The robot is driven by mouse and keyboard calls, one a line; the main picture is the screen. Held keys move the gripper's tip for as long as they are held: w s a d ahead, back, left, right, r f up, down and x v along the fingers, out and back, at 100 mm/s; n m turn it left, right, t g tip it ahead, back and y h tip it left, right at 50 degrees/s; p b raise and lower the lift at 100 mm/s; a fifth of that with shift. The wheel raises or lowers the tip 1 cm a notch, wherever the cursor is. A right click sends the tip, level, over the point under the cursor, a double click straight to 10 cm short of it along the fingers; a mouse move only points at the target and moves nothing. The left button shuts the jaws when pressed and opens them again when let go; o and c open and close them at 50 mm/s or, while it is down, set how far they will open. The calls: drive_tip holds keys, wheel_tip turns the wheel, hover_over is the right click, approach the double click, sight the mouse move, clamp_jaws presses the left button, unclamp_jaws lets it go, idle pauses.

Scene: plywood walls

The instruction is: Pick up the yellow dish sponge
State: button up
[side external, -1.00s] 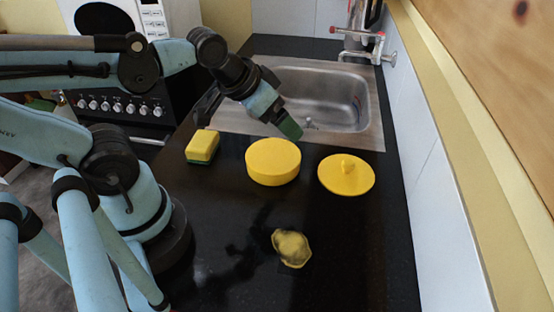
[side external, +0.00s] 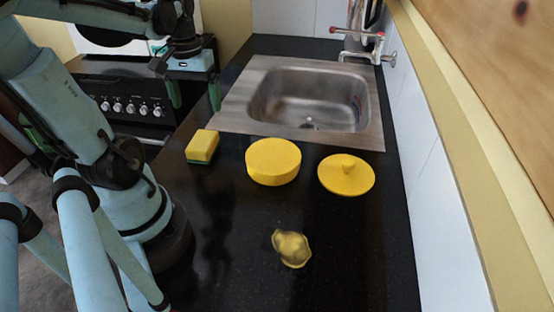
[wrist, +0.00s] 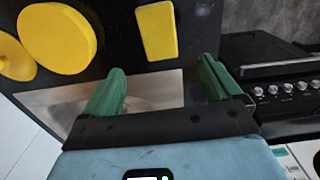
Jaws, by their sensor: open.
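The yellow dish sponge (side external: 202,145) with a green underside lies on the black counter, left of the round yellow container, in the side view. In the wrist view the sponge (wrist: 157,31) shows beyond and between the fingertips, apart from them. My gripper (side external: 195,95) is open and empty, its green fingers pointing down. It is raised behind the sponge, near the counter's left edge and the stove. In the wrist view the two green fingers of my gripper (wrist: 160,80) are spread wide.
A round yellow container (side external: 273,162) and a yellow lid with a knob (side external: 346,175) stand right of the sponge. A crumpled yellow item (side external: 291,248) lies nearer the front. A steel sink (side external: 312,100) is behind. The front counter is mostly clear.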

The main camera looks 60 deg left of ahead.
sight(204, 137)
drive_tip(key=shift+f, duration=5.85)
drive_tip(key=c, duration=1)
drive_tip(key=shift+r, duration=0.15)
drive_tip(key=shift+r, duration=0.85)
drive_tip(key=shift+w+d+r, duration=0.1)
drive_tip(key=shift+d+r, duration=0.1)
drive_tip(key=shift+r, duration=1)
drive_tip(key=d+r, duration=0.2)
drive_tip(key=d, duration=0.1)
drive_tip(key=w+d+r, duration=0.1)
drive_tip(key=d+r, duration=0.1)
drive_tip(key=d, duration=0.2)
drive_tip(key=w+d+r, duration=0.1)
drive_tip(key=d+r, duration=0.1)
drive_tip(key=d, duration=0.2)
drive_tip(key=shift+w+r, duration=0.2)
drive_tip(key=shift+r, duration=0.1)
